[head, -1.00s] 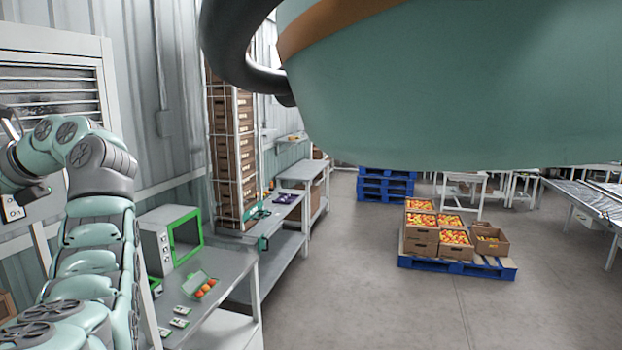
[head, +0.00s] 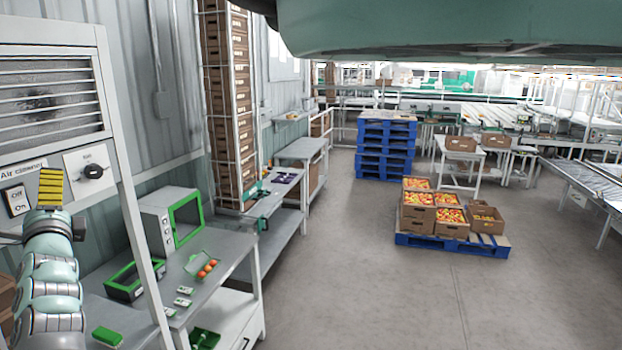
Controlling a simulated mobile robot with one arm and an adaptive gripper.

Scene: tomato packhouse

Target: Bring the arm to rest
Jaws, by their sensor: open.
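My gripper (head: 51,178) is at the left of the head view, in front of the air cleaner panel. Its yellow ribbed fingers point up and line up nearly one behind the other. The gripper is open, and nothing shows held in it. My arm (head: 48,275) rises from the bottom left corner, nearly straight, below the gripper. I cannot tell whether the fingers touch the panel.
The air cleaner (head: 52,105) has a knob (head: 93,172) and an off/on switch (head: 16,200).

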